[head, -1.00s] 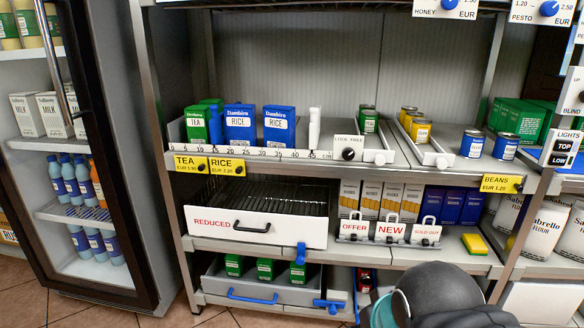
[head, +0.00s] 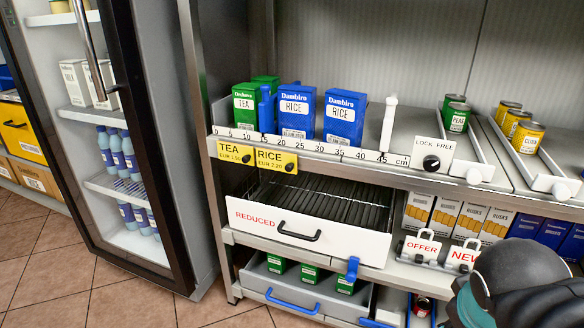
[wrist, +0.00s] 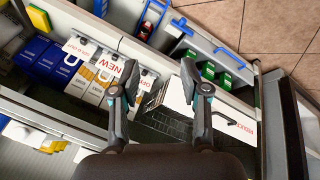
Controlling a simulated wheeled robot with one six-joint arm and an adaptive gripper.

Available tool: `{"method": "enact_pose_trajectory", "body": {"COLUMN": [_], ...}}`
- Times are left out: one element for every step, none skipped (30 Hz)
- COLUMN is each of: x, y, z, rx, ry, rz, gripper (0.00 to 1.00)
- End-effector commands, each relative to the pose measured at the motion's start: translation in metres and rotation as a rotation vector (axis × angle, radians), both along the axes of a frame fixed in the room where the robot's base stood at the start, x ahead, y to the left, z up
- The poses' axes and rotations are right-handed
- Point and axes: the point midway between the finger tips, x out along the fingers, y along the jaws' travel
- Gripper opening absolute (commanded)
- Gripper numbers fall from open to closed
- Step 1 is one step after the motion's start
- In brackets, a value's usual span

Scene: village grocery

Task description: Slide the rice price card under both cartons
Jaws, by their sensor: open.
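The yellow rice price card (head: 277,162) hangs on the shelf's front rail in the head view, right beside the yellow tea price card (head: 230,151). It has a dark knob at its lower right. Two blue rice cartons stand upright above the rail: the left carton (head: 297,112) and the right carton (head: 345,119). The card lies below the blue divider and the left carton's left part; bare rail lies below the right carton. In the wrist view my gripper (wrist: 158,70) is open and empty, facing the lower shelves, away from the card. Its fingertips are unclear in the head view.
A blue divider (head: 267,108) separates green tea cartons (head: 245,108) from the rice. A white divider (head: 389,125) stands to the right. A lock-free tag with a knob (head: 432,154) juts from the rail. A reduced drawer (head: 305,229) lies below. A fridge (head: 112,150) stands left.

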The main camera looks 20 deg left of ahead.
Motion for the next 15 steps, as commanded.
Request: {"method": "enact_pose_trajectory", "body": {"x": [0.012, 0.019, 0.029, 0.038, 0.046, 0.058, 0.067, 0.077, 0.089, 0.099, 0.108, 0.120, 0.128, 0.136, 0.145], "y": [0.003, 0.004, 0.005, 0.007, 0.010, 0.016, 0.021, 0.028, 0.039, 0.049, 0.060, 0.076, 0.090, 0.106, 0.128], "z": [-0.005, -0.006, -0.005, -0.004, -0.003, -0.001, 0.000, 0.003, 0.006, 0.008, 0.011, 0.015, 0.018, 0.021, 0.025], "rx": [-0.105, -0.175, -0.270, -0.341, -0.411, -0.509, -0.583, -0.657, -0.756, -0.833, -0.911, -1.015, -1.095, -1.176, -1.287], "ry": [0.035, 0.054, 0.076, 0.093, 0.108, 0.126, 0.138, 0.147, 0.161, 0.166, 0.172, 0.176, 0.178, 0.178, 0.175], "rz": [0.115, 0.187, 0.282, 0.352, 0.422, 0.516, 0.586, 0.654, 0.745, 0.812, 0.877, 0.961, 1.023, 1.081, 1.158], "gripper": [0.46, 0.46, 0.46, 0.46, 0.46, 0.46, 0.46, 0.46, 0.46, 0.46, 0.46, 0.46, 0.46, 0.46, 0.46]}}
